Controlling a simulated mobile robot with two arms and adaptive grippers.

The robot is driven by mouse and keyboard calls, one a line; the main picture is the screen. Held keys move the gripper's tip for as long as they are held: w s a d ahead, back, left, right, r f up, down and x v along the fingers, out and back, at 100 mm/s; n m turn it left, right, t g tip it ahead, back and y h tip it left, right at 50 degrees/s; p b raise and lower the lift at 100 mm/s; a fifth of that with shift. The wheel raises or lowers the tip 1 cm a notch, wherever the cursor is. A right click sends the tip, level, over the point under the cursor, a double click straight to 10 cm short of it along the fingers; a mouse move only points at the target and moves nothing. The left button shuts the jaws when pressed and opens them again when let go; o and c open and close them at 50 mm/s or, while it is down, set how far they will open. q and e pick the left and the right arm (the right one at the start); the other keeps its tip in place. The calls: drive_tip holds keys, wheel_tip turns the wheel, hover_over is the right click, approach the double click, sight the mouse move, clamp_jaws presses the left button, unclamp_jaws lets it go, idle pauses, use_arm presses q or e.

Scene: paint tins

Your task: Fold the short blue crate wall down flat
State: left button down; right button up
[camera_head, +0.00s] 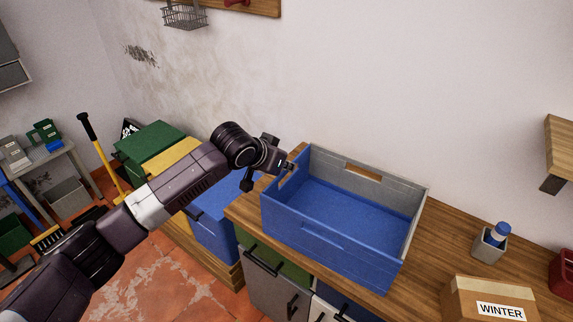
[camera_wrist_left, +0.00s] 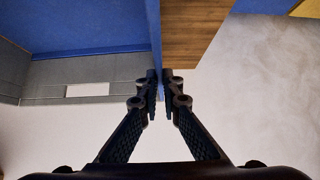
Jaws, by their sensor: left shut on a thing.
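The blue crate (camera_head: 325,238) stands on the wooden worktop, with blue walls and floor and a grey long wall (camera_head: 345,175) at the back. Its short blue wall (camera_head: 301,165) is the left end, standing upright, with a handle slot in it. My left gripper (camera_head: 284,167) is at the top of this wall, near its back corner. In the left wrist view the fingers (camera_wrist_left: 161,88) are shut on the edge of the short blue wall (camera_wrist_left: 154,38), one on each side. My right gripper is not in view.
A cardboard box marked WINTER (camera_head: 490,300) and a grey holder with a blue-capped bottle (camera_head: 490,243) stand right of the crate. The wall is close behind. Lidded bins (camera_head: 150,140) stand left of the worktop (camera_head: 245,212), whose left end is bare.

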use_arm(q)
drive_tip(key=shift+d, duration=0.1)
drive_tip(key=s+d+f+m+t+y+p, duration=0.2)
drive_tip(key=s+d+y, duration=0.1)
drive_tip(key=d, duration=0.4)
drive_tip(key=shift+s+f+t+y, duration=0.3)
drive_tip(key=shift+s+f, duration=0.1)
drive_tip(key=shift+s, duration=0.5)
drive_tip(key=shift+d, duration=0.1)
drive_tip(key=c, duration=2.1)
unclamp_jaws()
drive_tip(key=shift+r, duration=0.1)
drive_tip(key=v, duration=1.1)
drive_tip(key=shift+s+r, duration=0.2)
drive_tip(key=shift+s, duration=0.15)
